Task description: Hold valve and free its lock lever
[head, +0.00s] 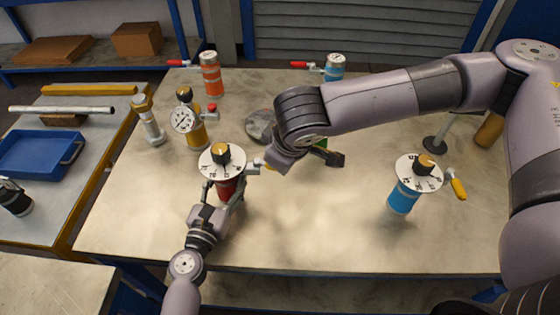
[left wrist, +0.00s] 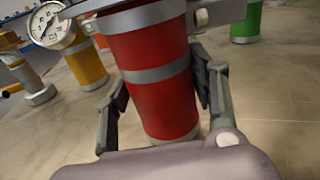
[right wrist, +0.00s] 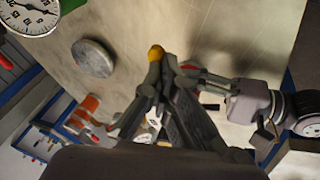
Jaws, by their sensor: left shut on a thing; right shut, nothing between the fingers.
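The red valve (head: 229,188) stands upright on the table, with a white dial plate and a black-and-yellow knob on top. In the left wrist view its red body (left wrist: 155,85) is between the fingers of my left gripper (left wrist: 160,98), which is shut on it. My right gripper (right wrist: 160,75) is shut and empty beside the valve's upper right side. A small yellow tip (right wrist: 156,53), seemingly the lever's end, shows at its fingertips; I cannot tell whether they touch. My right arm and fingers hide most of the lever.
A blue valve (head: 402,199) with a yellow-handled lever stands at the right. A yellow vessel (head: 196,135) with a gauge, an orange vessel (head: 212,78) and another blue vessel (head: 334,68) stand behind. A grey disc (right wrist: 93,58) lies nearby. The table's front middle is clear.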

